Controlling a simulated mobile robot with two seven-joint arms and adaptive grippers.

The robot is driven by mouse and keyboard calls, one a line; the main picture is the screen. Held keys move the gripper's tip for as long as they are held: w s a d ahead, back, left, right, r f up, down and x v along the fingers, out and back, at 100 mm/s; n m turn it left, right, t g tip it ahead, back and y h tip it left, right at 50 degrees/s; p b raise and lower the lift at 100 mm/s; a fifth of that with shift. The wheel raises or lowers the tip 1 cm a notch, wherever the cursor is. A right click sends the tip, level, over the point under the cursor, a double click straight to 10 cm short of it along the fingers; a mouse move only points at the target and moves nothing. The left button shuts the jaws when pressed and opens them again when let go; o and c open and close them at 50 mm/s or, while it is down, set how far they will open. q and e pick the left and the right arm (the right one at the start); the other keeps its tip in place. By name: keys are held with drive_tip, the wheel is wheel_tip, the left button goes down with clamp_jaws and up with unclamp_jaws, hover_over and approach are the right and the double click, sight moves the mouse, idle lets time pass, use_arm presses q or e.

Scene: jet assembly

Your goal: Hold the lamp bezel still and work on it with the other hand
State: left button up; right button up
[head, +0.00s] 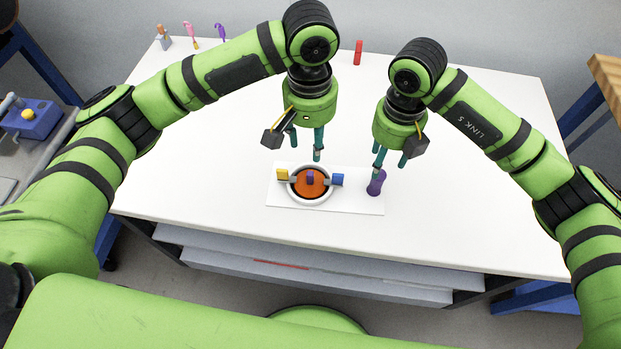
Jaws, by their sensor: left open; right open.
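The lamp bezel (295,192) looks like a pale ring around an orange disc (312,188) with a small purple block (310,178) at its middle. It sits on a thin white plate (350,205) on the table. A yellow block (283,175) is at its left side and a blue block (338,180) at its right. My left gripper (297,147) is open and empty, above and behind the bezel. My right gripper (393,158) is open, right of the bezel. One of its fingertips appears just above a purple upright piece (376,184) at the plate's right end; contact cannot be told.
At the table's back left stand an orange-and-grey tool (163,38), a pink tool (190,33) and a purple tool (221,33). A red block (358,52) stands at the back middle. The white table (480,210) is clear on the right and in front of the plate.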

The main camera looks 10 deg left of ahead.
drive_tip(key=shift+r, duration=2.3)
